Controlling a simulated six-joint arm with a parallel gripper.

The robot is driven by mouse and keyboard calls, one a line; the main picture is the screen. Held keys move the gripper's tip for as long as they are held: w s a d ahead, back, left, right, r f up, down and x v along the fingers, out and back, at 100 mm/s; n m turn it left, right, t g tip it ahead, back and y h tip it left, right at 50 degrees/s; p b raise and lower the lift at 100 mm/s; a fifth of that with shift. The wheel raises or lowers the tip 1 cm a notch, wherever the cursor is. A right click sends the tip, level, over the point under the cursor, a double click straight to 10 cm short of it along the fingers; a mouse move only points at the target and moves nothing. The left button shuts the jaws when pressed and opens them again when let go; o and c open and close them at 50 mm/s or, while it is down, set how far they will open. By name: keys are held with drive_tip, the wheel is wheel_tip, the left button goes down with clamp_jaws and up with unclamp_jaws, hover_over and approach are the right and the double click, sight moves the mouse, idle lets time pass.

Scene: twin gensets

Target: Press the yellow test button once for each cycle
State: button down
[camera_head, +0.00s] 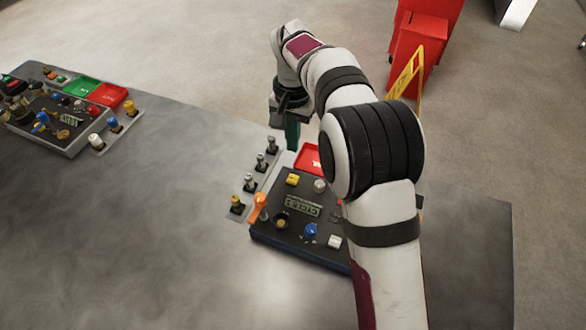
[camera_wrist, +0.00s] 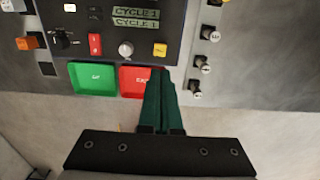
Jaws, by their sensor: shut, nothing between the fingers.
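The yellow button (camera_head: 292,179) is a small square cap on the dark control panel (camera_head: 268,236). It also shows in the wrist view (camera_wrist: 160,50), just beyond my fingertips, uncovered. A display (camera_wrist: 136,18) beside it shows two lines reading "CYCLE 1". My gripper (camera_head: 292,146) has green fingers, shut and empty. In the wrist view its fingertips (camera_wrist: 160,74) overlap the right part of the red tray (camera_wrist: 134,83) and stand apart from the button in the picture. Their height above the panel cannot be told.
Beside the button are a grey knob (camera_wrist: 126,49) and a red switch (camera_wrist: 95,43). A green tray (camera_wrist: 92,78) adjoins the red one. Several small switches (camera_head: 249,183) line the panel's left side. A second panel (camera_head: 70,138) stands far left. The table between is bare.

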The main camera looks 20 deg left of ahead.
sight(293, 179)
wheel_tip(293, 179, down, 11)
drive_tip(key=shift+f, duration=0.1)
idle(0.4)
drive_tip(key=shift+s+d+f, duration=0.1)
drive_tip(key=shift+f, duration=0.95)
drive_tip(key=shift+r, duration=0.1)
wheel_tip(293, 179, up, 15)
drive_tip(key=shift+w+a, duration=0.2)
drive_tip(key=shift+w, duration=0.05)
drive_tip(key=shift+f, duration=0.2)
idle(1.6)
